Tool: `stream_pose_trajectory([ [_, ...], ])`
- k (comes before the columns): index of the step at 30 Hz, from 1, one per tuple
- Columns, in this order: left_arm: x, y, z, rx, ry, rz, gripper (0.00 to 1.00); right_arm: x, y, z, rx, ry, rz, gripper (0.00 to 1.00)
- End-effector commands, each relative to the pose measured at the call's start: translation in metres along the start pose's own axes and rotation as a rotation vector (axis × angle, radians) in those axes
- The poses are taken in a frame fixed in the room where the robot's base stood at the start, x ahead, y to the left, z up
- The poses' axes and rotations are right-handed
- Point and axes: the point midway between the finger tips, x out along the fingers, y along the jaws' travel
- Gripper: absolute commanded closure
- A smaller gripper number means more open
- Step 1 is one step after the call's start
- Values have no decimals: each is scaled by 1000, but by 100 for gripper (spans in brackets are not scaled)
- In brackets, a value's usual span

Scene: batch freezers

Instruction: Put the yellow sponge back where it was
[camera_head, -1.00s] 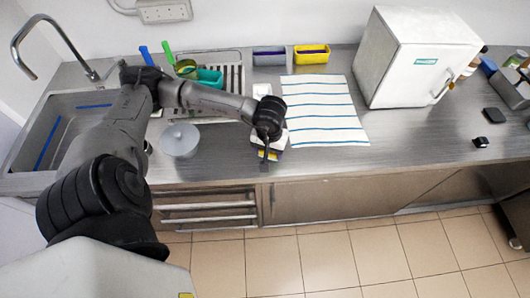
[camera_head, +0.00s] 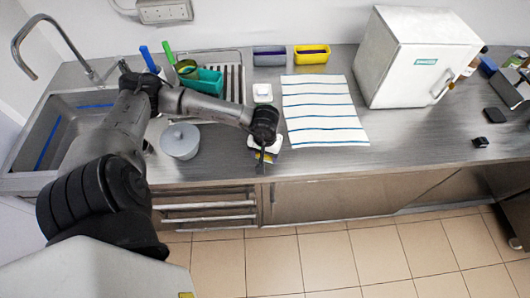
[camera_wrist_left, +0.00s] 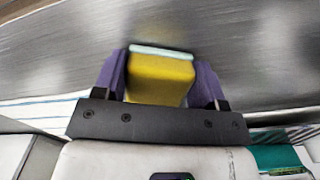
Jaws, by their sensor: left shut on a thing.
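The yellow sponge (camera_wrist_left: 160,78) is between the purple fingers of my left gripper (camera_wrist_left: 160,85) in the left wrist view. A pale edge runs along its far end. In the head view, my left gripper (camera_head: 264,157) is over the front part of the steel counter, left of the striped cloth, and only a bit of yellow shows at its tip. A white patch shows beside it, partly hidden by the wrist. I cannot tell whether the sponge touches the counter. My right gripper is not in view.
A striped cloth (camera_head: 322,112) lies right of the gripper. A grey tub (camera_head: 269,57) and a yellow tub (camera_head: 311,54) stand at the wall. A small white container (camera_head: 262,92) is behind the wrist. A white freezer (camera_head: 412,60) stands right.

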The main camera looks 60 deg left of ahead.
Motion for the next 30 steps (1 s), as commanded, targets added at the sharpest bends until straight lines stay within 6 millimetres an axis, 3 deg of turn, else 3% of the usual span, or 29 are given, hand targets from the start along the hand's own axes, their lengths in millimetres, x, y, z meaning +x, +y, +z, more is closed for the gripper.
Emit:
stream_pose_trajectory([
  [5, 4, 0, 0, 0, 1, 0, 61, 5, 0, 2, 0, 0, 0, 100],
  [6, 3, 0, 0, 0, 1, 0, 33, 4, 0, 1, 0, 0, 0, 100],
  [13, 2, 0, 0, 0, 0, 0, 11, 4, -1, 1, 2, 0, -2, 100],
  [23, -1, 0, 0, 0, 0, 0, 9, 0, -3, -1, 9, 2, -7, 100],
  [30, -34, 0, -1, 0, 5, 1, 9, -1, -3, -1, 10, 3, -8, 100],
])
